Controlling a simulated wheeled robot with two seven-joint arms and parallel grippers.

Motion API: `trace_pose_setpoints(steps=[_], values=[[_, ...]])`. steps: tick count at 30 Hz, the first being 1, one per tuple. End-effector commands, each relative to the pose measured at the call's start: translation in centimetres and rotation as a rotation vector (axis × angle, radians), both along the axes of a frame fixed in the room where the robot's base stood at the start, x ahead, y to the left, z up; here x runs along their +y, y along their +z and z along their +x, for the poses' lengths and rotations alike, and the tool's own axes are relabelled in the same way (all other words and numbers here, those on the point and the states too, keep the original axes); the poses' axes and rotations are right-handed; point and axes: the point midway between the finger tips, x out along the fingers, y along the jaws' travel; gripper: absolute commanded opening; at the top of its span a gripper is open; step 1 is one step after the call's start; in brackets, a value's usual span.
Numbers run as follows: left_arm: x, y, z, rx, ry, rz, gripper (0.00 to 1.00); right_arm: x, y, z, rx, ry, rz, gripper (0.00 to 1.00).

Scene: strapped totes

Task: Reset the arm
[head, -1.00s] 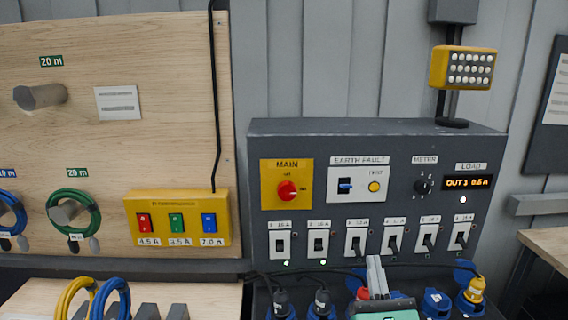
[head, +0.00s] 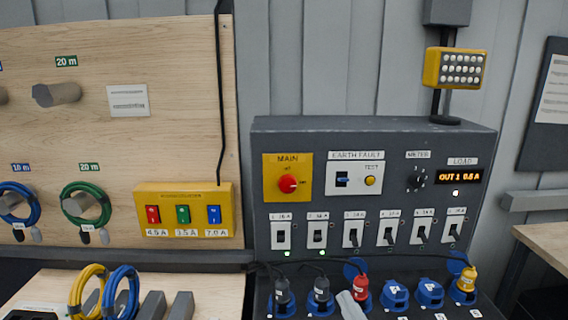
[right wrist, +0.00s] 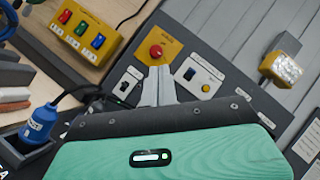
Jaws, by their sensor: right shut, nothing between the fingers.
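My right gripper (head: 350,304) shows at the bottom edge of the head view, in front of the socket row of the grey power panel (head: 385,146). Only its pale fingertips are in that frame. In the right wrist view its fingers (right wrist: 157,84) are together with nothing between them, and the panel lies beyond them. The panel carries a red main knob (head: 288,184) on a yellow plate, an earth fault switch (head: 343,180), a meter knob (head: 417,181) and a lit load display reading OUT 1 0.5 A. My left gripper is not in view.
Plugs sit in the panel's lower sockets, including a red plug (head: 361,288) and a yellow plug (head: 467,279). A yellow box (head: 184,208) with coloured switches is on the wooden board at left. Yellow and blue cable coils (head: 120,292) stand on the bench. A lamp (head: 453,68) stands above the panel.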

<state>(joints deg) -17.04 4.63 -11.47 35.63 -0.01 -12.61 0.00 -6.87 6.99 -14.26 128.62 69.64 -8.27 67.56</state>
Motion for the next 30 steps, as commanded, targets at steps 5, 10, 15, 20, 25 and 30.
trace_pose_setpoints(steps=[5,10,15,20,25,30], values=[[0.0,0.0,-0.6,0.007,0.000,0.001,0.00,2.2,-5.2,-2.7,-0.017,-0.005,-0.496,0.00],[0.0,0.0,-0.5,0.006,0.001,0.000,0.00,2.5,-12.8,-6.3,-0.017,0.050,-1.071,0.00],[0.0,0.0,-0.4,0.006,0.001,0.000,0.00,-0.3,-20.1,-10.8,0.016,0.200,-1.603,0.00],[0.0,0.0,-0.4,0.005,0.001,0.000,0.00,-4.2,-24.6,-15.2,0.065,0.389,-1.957,0.00],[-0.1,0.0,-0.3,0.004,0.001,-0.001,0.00,-7.9,-27.1,-19.3,0.123,0.588,-2.192,0.00],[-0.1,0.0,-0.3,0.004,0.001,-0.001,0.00,-11.2,-28.3,-23.2,0.187,0.793,-2.352,0.00]])
